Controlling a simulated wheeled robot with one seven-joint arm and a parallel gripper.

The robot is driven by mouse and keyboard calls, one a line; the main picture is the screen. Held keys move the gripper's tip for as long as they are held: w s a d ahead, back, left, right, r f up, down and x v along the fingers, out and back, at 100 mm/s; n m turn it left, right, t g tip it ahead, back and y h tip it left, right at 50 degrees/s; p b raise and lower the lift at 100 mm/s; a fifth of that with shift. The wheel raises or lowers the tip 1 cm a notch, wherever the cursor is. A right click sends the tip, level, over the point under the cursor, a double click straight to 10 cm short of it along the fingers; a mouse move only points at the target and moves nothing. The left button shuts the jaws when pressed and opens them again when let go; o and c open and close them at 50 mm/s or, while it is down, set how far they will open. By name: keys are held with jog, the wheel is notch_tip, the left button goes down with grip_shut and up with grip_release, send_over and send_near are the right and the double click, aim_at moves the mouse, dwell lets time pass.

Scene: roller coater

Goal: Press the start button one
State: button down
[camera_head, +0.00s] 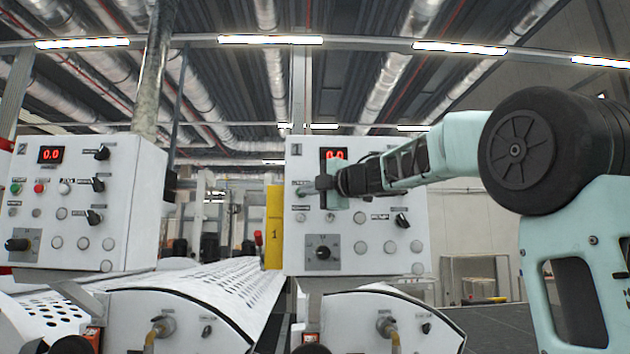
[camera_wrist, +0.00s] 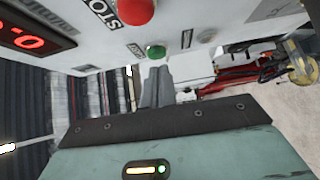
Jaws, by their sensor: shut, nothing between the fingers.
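The white control panel marked 1 (camera_head: 375,255) stands in the middle of the head view. In the wrist view its green button (camera_wrist: 157,52) is seen beside a larger red button (camera_wrist: 135,10) with a STOP label. My gripper (camera_head: 325,184) is in front of the upper left part of this panel and covers some of its buttons. In the wrist view the shut, empty fingers (camera_wrist: 157,72) point at the green button, with the tips just below it in the picture. I cannot tell whether they touch it.
A red digital display (camera_wrist: 35,38) is on panel 1. A similar panel marked 2 (camera_head: 125,220) stands at the left. A dark rotary knob (camera_head: 323,253) and a selector switch (camera_head: 402,220) protrude from panel 1. Rounded white machine housings (camera_head: 372,315) lie below the panels.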

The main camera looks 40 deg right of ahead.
jog(key=shift+w+d, duration=0.25)
jog(key=shift+w, duration=0.1)
